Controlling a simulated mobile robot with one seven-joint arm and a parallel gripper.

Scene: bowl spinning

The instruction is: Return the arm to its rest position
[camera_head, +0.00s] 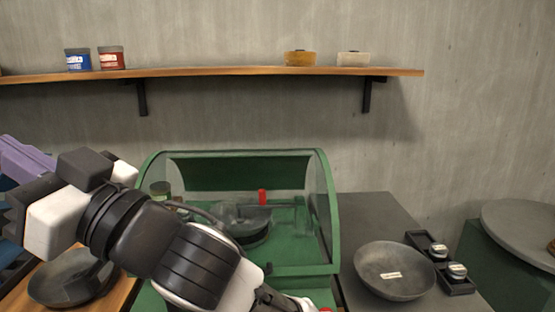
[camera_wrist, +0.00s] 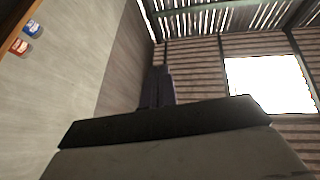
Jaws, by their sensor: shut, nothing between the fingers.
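My arm (camera_head: 155,240) reaches from the bottom middle up to the left in the head view, bent, in front of the green-framed glass case. Its end, with a white and black housing, is at the left edge. My gripper (camera_wrist: 165,122) fills the lower part of the wrist view as a dark, broad block; it is shut and holds nothing. The wrist view looks past it toward the wall, the ceiling slats and a bright window.
A green case (camera_head: 333,215) with a clear cover stands behind my arm. A dark bowl (camera_head: 75,278) is at left, a grey bowl (camera_head: 393,272) on the dark counter at right. A wooden shelf (camera_head: 210,71) with jars is above. A round grey slab (camera_head: 520,228) is at far right.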

